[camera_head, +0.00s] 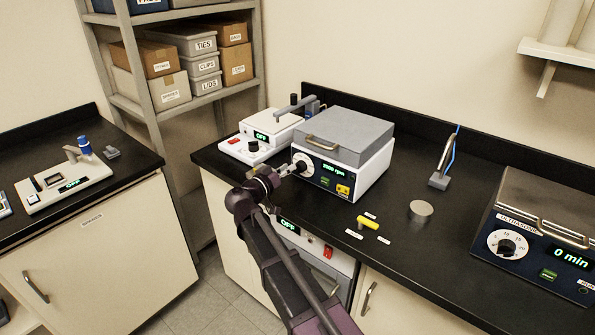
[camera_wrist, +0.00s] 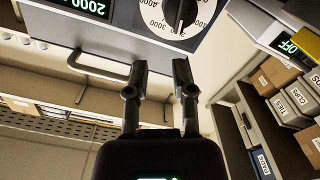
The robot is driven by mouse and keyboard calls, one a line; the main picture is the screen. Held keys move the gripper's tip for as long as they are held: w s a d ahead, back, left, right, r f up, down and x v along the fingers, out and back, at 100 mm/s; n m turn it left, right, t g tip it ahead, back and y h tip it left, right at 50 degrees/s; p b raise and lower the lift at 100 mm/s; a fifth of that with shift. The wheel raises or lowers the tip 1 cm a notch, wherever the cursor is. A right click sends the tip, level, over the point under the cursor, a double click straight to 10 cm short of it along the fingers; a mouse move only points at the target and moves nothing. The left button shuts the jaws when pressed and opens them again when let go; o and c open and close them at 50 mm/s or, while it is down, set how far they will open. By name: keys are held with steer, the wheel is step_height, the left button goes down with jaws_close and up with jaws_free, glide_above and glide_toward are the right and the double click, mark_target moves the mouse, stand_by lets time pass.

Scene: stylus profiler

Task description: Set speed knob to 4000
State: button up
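The speed knob (camera_wrist: 181,12) is black on a white dial marked with 3000 and 4000, at the top of the wrist view, which is upside down. In the head view its white dial (camera_head: 301,165) is on the front of the grey-lidded white box (camera_head: 345,138). The display (camera_wrist: 84,7) beside it appears to read 2000 rpm. My gripper (camera_wrist: 160,66) is open and empty, its two fingers apart. The fingertips point at the panel and appear short of the knob, slightly to its left in the wrist view. In the head view my gripper (camera_head: 284,171) is close to the dial and partly overlaps its edge.
A smaller white device (camera_head: 262,138) showing OFF stands left of the box. A yellow handle (camera_head: 367,223) and a grey round disc (camera_head: 420,209) are on the black bench to the right. An ultrasonic bath (camera_head: 535,235) is at the far right. Shelves with labelled boxes stand behind left.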

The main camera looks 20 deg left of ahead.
steer(key=shift+v, duration=2.05)
steer(key=shift+s, duration=0.1)
steer(key=v, duration=1.1)
steer(key=shift+s+a, duration=0.2)
steer(key=shift+s, duration=0.15)
